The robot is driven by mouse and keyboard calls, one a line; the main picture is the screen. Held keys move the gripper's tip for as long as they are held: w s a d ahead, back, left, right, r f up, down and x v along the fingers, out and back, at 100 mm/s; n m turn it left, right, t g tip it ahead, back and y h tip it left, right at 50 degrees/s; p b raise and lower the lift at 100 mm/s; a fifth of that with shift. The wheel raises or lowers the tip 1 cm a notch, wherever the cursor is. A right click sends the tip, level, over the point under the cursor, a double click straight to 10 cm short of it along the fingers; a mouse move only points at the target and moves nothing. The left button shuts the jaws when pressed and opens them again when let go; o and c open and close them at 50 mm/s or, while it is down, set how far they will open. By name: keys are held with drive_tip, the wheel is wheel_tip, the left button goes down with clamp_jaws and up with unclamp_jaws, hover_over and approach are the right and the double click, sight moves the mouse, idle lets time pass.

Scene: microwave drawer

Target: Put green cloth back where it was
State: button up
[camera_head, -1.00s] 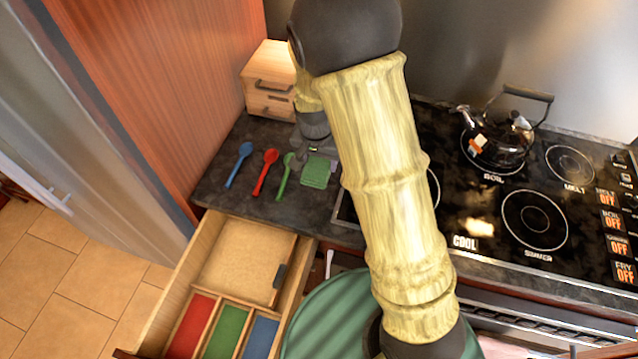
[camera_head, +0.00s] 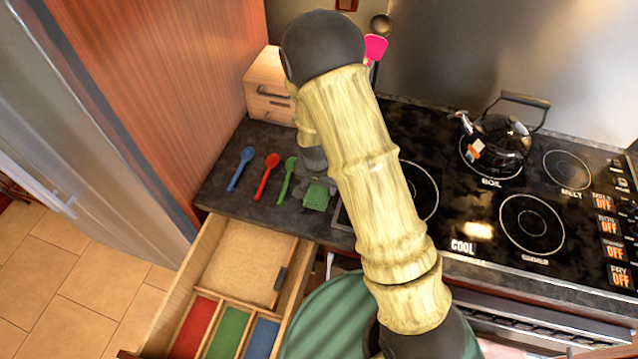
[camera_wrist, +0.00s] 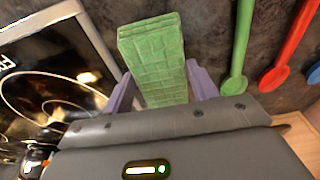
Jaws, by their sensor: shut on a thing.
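The green cloth (camera_head: 317,195) is a small woven-looking piece at the front of the dark counter, right of the green spoon. My gripper (camera_wrist: 162,90) is shut on it, with a purple finger at either side in the wrist view. The cloth (camera_wrist: 153,50) reaches out beyond the fingers there. In the head view my gripper (camera_head: 314,183) sits at the cloth's back edge and hides part of it. I cannot tell whether the cloth still touches the counter.
Blue (camera_head: 241,168), red (camera_head: 267,177) and green (camera_head: 287,180) spoons lie left of the cloth. An open drawer (camera_head: 187,270) below has red, green and blue compartments. A small wooden box (camera_head: 268,88) stands behind. The stove (camera_head: 480,215) with a kettle (camera_head: 497,140) is to the right.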

sight(318, 192)
drive_tip(key=shift+f, duration=0.1)
drive_tip(key=shift+f, duration=0.1)
drive_tip(key=shift+f, duration=0.15)
drive_tip(key=o, duration=0.9)
drive_tip(key=shift+w, duration=0.1)
drive_tip(key=r, duration=0.4)
drive_tip(key=s+r+b, duration=0.1)
drive_tip(key=r, duration=0.3)
drive_tip(key=r+b, duration=0.1)
drive_tip(key=r, duration=0.3)
drive_tip(key=shift+s+a+r, duration=0.2)
drive_tip(key=shift+s+a, duration=0.1)
drive_tip(key=shift+s, duration=0.05)
